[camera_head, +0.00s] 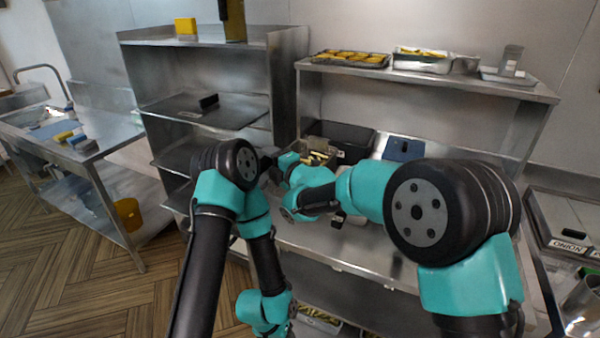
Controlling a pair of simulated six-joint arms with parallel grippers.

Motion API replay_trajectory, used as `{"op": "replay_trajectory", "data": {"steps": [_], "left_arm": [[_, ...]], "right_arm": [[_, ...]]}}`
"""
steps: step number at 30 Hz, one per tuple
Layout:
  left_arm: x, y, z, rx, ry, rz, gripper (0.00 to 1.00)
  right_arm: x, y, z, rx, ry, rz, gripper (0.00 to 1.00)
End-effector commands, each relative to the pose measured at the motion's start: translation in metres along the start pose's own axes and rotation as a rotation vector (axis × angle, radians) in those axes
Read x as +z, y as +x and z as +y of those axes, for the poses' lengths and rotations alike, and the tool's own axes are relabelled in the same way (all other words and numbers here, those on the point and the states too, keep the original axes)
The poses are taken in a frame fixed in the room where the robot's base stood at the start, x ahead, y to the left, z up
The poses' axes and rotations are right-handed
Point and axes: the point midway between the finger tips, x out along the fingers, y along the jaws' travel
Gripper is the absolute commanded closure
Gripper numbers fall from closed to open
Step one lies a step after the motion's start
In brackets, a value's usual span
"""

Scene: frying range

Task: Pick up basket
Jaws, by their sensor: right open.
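A wire basket (322,149) with yellow pieces, apparently fries, sits on the steel counter at the middle, in front of a dark box. My right arm reaches left across the counter, and its teal wrist is close to the basket's near left side. My right gripper (274,167) is open and small in the picture, partly hidden behind my left elbow. Whether it touches the basket is hard to tell. My left arm folds downward in front of the counter, and its gripper does not show.
A black box (350,138) and a blue item (404,150) stand behind the basket. Trays of yellow food (350,57) sit on the upper shelf (450,82). A shelf rack (240,130) borders the left.

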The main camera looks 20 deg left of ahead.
Motion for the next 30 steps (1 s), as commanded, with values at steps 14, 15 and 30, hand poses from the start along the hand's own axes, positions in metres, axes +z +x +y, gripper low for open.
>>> {"op": "replay_trajectory", "data": {"steps": [14, 15, 30], "left_arm": [[0.0000, 0.0000, 0.0000, 0.000, 0.000, 0.000, 0.45], [0.0000, 0.0000, 0.0000, 0.000, 0.000, 0.000, 0.45], [0.0000, 0.0000, 0.0000, 0.000, 0.000, 0.000, 0.45]], "right_arm": [[0.0003, 0.0000, 0.0002, 0.000, 0.000, 0.000, 0.47], [0.0003, 0.0000, 0.0002, 0.000, 0.000, 0.000, 0.50], [0.0003, 0.0000, 0.0003, 0.000, 0.000, 0.000, 0.98]]}}
